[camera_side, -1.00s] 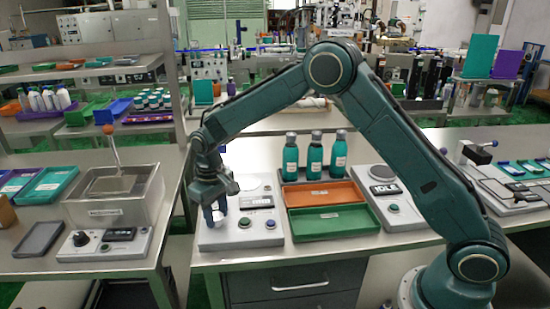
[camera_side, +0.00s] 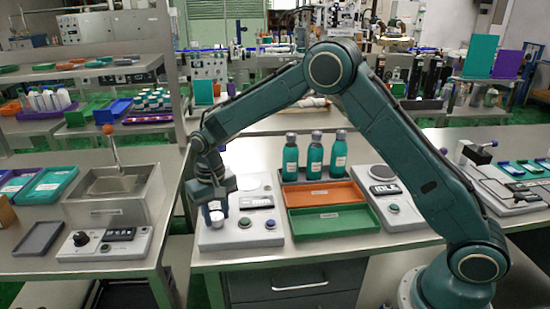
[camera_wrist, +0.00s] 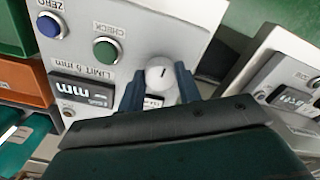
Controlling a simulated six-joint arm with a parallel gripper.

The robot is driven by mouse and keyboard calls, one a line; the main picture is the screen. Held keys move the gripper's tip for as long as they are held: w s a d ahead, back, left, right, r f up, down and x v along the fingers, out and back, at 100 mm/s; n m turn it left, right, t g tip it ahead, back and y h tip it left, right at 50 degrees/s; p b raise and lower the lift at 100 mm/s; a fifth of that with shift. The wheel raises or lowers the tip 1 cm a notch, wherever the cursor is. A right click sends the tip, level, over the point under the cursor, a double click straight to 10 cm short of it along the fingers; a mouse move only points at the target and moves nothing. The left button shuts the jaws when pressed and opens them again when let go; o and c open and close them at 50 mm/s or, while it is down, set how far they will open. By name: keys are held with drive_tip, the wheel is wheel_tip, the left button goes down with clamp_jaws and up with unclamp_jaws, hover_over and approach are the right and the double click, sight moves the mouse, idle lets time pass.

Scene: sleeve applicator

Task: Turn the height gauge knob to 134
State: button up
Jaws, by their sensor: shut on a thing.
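The height gauge (camera_side: 268,236) is a light grey box at the left end of the middle bench. It has a dark display (camera_side: 257,202), a green CHECK button (camera_side: 245,222) and a blue ZERO button (camera_side: 270,223). Its knob (camera_wrist: 159,73) is round and pale with a dark pointer line, on the panel beside the display. My gripper (camera_wrist: 158,82) is shut on the knob, one dark finger on each side. In the side view my gripper (camera_side: 217,212) is over the panel's left part. The display digits (camera_wrist: 84,90) are too small to read surely.
Orange (camera_side: 322,193) and green (camera_side: 333,219) trays lie right of the gauge, with several teal bottles (camera_side: 315,157) behind. Another grey device (camera_side: 383,190) stands further right. A second knob box (camera_side: 104,243) is on the left bench, across a gap.

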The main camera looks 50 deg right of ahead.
sight(216, 216)
drive_tip(key=o, duration=1)
drive_tip(key=shift+r, duration=0.15)
wheel_tip(216, 216, up, 14)
drive_tip(key=shift+f, duration=0.2)
